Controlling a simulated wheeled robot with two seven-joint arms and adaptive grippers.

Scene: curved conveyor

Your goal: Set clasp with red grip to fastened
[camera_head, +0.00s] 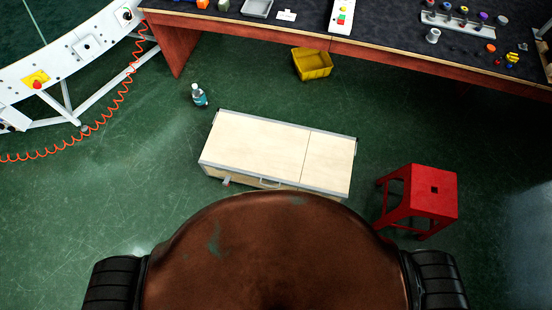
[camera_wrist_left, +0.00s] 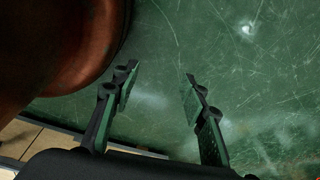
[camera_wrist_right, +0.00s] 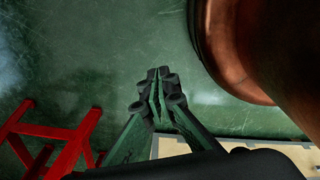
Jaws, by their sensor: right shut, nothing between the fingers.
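A low chest with a pale wooden lid (camera_head: 255,145) and grey metal edges stands on the floor in front of me. Neither gripper shows in the head view.
A red stool (camera_head: 435,190) stands right of the chest. A small bottle (camera_head: 198,96) and a yellow bin (camera_head: 312,64) are on the floor beyond it. A workbench (camera_head: 375,52) runs along the back; a white conveyor (camera_head: 60,65) with an orange coiled cable curves at left.

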